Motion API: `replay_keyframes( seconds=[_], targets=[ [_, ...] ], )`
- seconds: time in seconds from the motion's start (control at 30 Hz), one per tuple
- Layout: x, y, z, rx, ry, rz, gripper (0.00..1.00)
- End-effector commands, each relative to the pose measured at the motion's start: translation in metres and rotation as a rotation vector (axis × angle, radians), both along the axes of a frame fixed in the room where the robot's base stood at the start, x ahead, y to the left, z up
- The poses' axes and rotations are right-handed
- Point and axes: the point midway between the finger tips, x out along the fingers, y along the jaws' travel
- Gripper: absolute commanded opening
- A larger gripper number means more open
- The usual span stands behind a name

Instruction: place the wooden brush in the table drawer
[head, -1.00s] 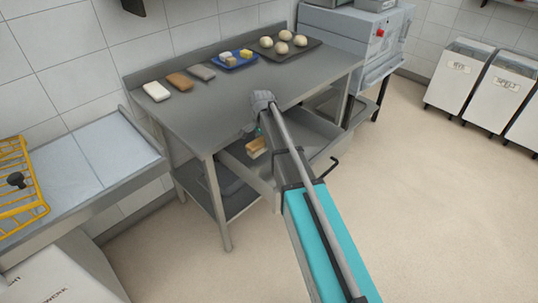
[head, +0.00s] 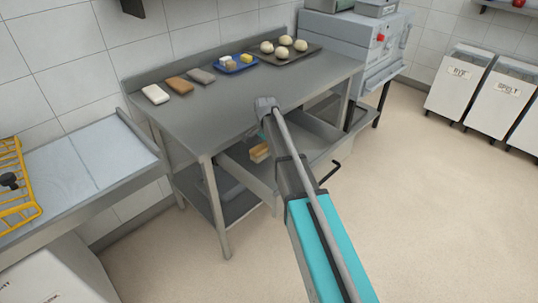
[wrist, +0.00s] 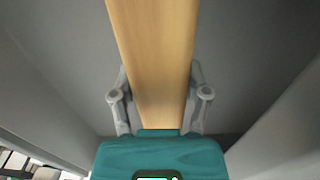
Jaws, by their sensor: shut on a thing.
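The wooden brush (head: 260,153) is a light wood piece that shows in the head view just left of my arm, at the open table drawer (head: 318,146). In the wrist view the brush (wrist: 153,55) runs up between the two fingers of my gripper (wrist: 160,98), which is shut on it. Grey drawer surfaces surround the brush in that view. The drawer is pulled out below the steel tabletop, with a dark handle (head: 331,172) at its front. My arm hides part of the drawer and most of my gripper in the head view. I cannot tell whether the brush touches the drawer floor.
On the steel table (head: 225,103) lie several block-like items, a blue tray (head: 233,67) and a dark tray of dough balls (head: 312,48). A lower shelf (head: 236,206) lies under the drawer. White bins (head: 459,84) stand at right. The floor in front is clear.

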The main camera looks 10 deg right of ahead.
Motion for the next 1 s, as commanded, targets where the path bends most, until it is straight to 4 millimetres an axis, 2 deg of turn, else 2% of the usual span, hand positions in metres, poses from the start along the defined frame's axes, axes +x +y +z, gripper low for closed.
replay_keyframes(
  seconds=[0.03,0.33,0.97,1.0],
  targets=[
    [0.004,-0.002,-0.007,0.000,0.000,0.000,0.23],
    [0.003,-0.002,-0.031,0.000,0.000,0.000,0.23],
    [0.003,-0.002,-0.038,0.000,0.000,0.000,0.23],
    [0.003,-0.002,-0.037,0.000,0.000,0.000,0.67]
  ],
)
